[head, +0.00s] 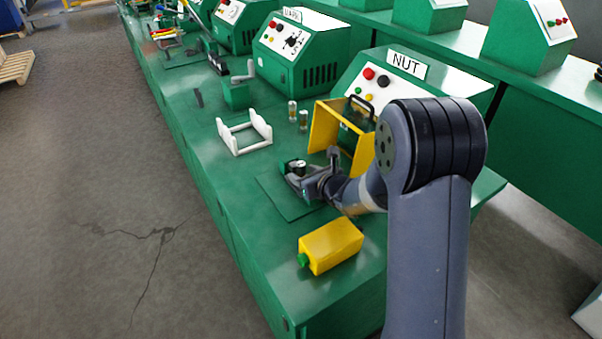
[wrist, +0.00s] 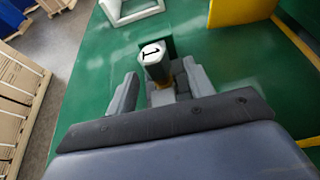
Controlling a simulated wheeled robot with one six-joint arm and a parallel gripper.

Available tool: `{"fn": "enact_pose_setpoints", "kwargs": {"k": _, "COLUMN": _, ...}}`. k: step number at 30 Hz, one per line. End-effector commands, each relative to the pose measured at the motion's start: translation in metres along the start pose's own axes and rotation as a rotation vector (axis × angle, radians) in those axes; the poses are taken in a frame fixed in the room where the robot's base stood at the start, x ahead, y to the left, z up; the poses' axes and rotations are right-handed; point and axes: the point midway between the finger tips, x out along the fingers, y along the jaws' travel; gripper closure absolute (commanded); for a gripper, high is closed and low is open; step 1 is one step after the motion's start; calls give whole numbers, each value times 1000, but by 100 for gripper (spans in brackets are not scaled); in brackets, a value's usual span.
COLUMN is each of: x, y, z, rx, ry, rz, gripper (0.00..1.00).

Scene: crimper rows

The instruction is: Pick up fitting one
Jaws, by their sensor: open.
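Fitting one (wrist: 153,58) stands upright with a white top marked "1" in the wrist view. It also shows in the head view (head: 297,167), on or beside a dark green mat (head: 285,202). My gripper (wrist: 162,78) is open, with one finger on each side of the fitting's line. The fitting is at the mouth of the jaws; a gap shows to each finger. In the head view my gripper (head: 304,180) is low over the table, right at the fitting. The fitting's lower part is partly hidden.
Two other small fittings (head: 291,112) stand farther back. A white bracket stand (head: 240,150) is left of them. A yellow guard frame (head: 324,128) stands close behind my gripper, before the NUT machine (head: 440,82). A yellow block (head: 331,246) lies in front on the green table.

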Motion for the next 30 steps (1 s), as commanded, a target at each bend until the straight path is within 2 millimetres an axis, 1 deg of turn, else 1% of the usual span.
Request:
{"fn": "enact_pose_setpoints", "kwargs": {"k": 2, "x": 0, "y": 0, "z": 0, "rx": 0, "ry": 0, "rz": 0, "gripper": 50}}
{"fn": "enact_pose_setpoints", "kwargs": {"k": 20, "x": 0, "y": 0, "z": 0, "rx": 0, "ry": 0, "rz": 0, "gripper": 99}}
{"fn": "enact_pose_setpoints", "kwargs": {"k": 26, "x": -1, "y": 0, "z": 1, "rx": -1, "ry": -1, "rz": 0, "gripper": 99}}
{"fn": "enact_pose_setpoints", "kwargs": {"k": 28, "x": -2, "y": 0, "z": 5, "rx": -2, "ry": -3, "rz": 0, "gripper": 99}}
{"fn": "enact_pose_setpoints", "kwargs": {"k": 30, "x": -5, "y": 0, "z": 12, "rx": -2, "ry": -4, "rz": 0, "gripper": 99}}
